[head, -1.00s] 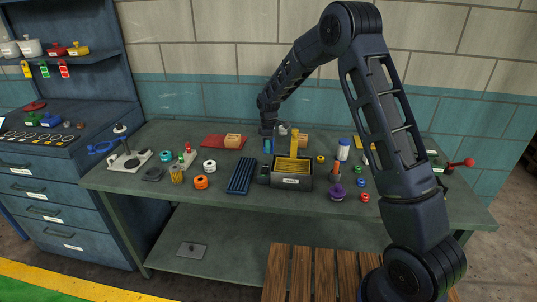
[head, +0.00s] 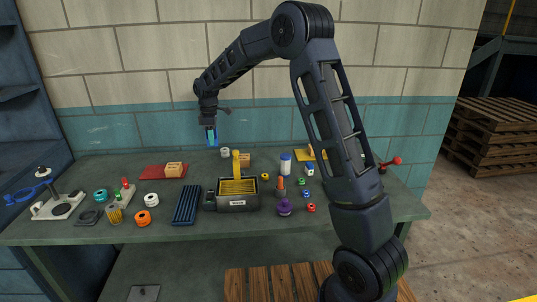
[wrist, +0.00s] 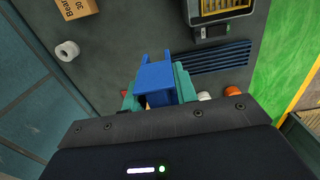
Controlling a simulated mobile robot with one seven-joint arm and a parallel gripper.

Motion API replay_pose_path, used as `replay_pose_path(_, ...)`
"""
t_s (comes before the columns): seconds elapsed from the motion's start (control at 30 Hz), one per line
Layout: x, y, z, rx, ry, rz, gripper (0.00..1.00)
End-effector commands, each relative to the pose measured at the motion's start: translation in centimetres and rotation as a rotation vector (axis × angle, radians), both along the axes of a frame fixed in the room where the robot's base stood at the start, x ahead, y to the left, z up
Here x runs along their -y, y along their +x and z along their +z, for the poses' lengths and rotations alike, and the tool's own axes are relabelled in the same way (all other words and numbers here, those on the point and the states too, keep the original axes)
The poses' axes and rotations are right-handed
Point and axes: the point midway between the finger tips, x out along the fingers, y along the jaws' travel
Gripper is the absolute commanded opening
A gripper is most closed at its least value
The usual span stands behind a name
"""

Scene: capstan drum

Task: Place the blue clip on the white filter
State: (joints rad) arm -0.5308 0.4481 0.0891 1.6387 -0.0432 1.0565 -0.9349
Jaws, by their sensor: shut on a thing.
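My gripper (head: 211,143) is raised above the back of the bench, its fingers pointing down. In the wrist view its teal fingers (wrist: 157,95) are shut on the blue clip (wrist: 154,80), a blocky blue piece with raised sides. The clip also shows in the head view (head: 211,134), clear of the bench. Two white round pieces could be the white filter; I cannot tell which. One white roll (head: 225,152) stands at the back beside a cardboard box, also in the wrist view (wrist: 67,50). The other, a white ring (head: 151,200), sits near an orange ring.
A black bin (head: 238,205) with a yellow handle and a blue ribbed tray (head: 187,205) stand mid-bench. A cardboard box (head: 175,169) is on the red mat (head: 150,173). A white bottle (head: 285,168) stands right of the bin. The wall is close behind.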

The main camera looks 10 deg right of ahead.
Motion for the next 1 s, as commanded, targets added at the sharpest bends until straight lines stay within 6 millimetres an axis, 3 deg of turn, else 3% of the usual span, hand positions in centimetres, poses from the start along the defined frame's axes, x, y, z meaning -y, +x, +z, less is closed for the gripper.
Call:
replay_pose_path(0.3, 10.8, 3.8, 3.7, 0.002, 0.002, -0.008, 0.07)
replay_pose_path(0.7, 24.9, 5.5, 8.2, 0.002, 0.001, -0.005, 0.07)
replay_pose_path(0.83, 28.4, 5.4, 9.3, 0.001, 0.0, -0.002, 0.07)
replay_pose_path(1.0, 31.2, 5.2, 10.2, 0.002, -0.001, 0.002, 0.07)
